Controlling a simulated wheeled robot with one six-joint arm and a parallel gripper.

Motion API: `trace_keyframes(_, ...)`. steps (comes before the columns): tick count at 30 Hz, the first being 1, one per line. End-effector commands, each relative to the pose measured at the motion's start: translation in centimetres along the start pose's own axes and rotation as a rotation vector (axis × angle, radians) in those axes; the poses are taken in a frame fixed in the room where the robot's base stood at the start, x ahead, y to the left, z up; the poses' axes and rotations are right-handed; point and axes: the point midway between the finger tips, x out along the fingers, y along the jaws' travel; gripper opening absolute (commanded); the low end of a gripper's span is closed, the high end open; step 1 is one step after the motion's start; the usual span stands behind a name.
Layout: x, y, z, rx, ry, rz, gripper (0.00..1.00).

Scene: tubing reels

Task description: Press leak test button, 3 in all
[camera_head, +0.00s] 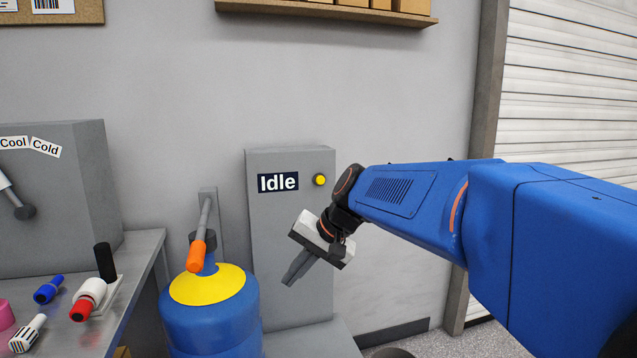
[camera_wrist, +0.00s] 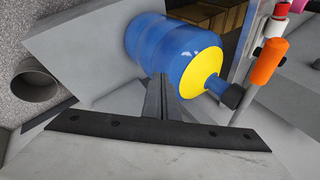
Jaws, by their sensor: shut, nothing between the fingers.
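The leak test station is a grey upright cabinet (camera_head: 285,230) against the wall. It carries a dark sign (camera_head: 278,182) reading "Idle" and a round yellow button (camera_head: 320,180) to the right of the sign. My gripper (camera_head: 292,278) is shut and empty, pointing down and to the left in front of the cabinet, below the button and apart from it. In the wrist view my gripper (camera_wrist: 161,78) shows as two dark fingers together, with the blue drum (camera_wrist: 155,45) beyond them. The button does not show in the wrist view.
The blue drum with a yellow top (camera_head: 207,284) stands left of the cabinet, with an orange-handled lever (camera_head: 197,255) above it. A metal bench (camera_head: 140,262) at left holds several small fittings. A grey bin (camera_wrist: 36,80) stands on the floor. A shelf (camera_head: 330,12) hangs above.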

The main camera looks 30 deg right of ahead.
Motion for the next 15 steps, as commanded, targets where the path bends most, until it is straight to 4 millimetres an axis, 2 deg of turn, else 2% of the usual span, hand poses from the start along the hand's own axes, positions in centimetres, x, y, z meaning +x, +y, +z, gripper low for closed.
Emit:
trace_keyframes(1, -0.3, -0.3, -1.7, 0.05, 0.006, -0.025, 0.0)
trace_keyframes(7, -1.8, -1.7, -8.4, 0.237, 0.029, -0.145, 0.0)
trace_keyframes(15, -5.0, -1.7, -18.2, 0.469, 0.073, -0.322, 0.0)
